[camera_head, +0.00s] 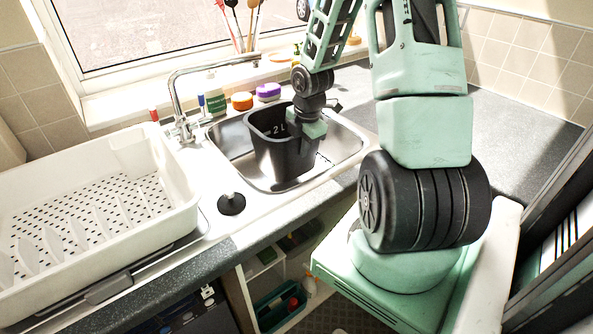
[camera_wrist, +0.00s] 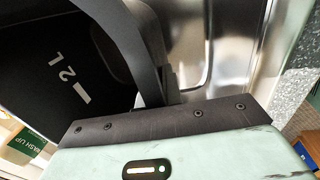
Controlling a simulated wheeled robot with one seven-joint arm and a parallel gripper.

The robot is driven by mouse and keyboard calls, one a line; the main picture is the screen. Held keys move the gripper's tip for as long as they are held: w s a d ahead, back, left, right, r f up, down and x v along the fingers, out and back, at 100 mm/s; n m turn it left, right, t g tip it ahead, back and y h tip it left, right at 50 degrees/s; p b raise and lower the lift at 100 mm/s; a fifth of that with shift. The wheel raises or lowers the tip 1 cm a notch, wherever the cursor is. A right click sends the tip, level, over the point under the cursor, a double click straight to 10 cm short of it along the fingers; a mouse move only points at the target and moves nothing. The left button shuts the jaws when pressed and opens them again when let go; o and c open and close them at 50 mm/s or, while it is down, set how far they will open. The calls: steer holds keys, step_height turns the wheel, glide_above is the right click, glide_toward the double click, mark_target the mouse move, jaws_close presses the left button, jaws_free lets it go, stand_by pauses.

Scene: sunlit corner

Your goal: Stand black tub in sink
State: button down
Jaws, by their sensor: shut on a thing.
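The black tub (camera_head: 278,155), with a white "2 L" mark inside, is upright within the sink's opening. I cannot tell whether its base touches the sink floor. The steel sink (camera_head: 345,146) shows around it, mostly to its right and left. My gripper (camera_head: 312,125) is at the tub's right rim and shut on it. In the wrist view the tub (camera_wrist: 50,75) fills the left side, its rim running down into the jaws of my gripper (camera_wrist: 168,100). The sink (camera_wrist: 222,50) shows bare at the right of that view. The tub's underside is hidden.
A chrome tap (camera_head: 178,105) arches behind the sink. A white dish rack (camera_head: 90,215) stands on the left, and a black sink plug (camera_head: 231,203) lies in front. Bottles and sponges (camera_head: 242,100) line the back ledge. The grey worktop (camera_head: 510,130) at right is clear.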

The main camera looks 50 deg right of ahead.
mark_target(302, 164)
steer(key=shift+f, duration=3.1)
steer(key=c, duration=1.6)
jaws_free()
steer(key=shift+o, duration=0.2)
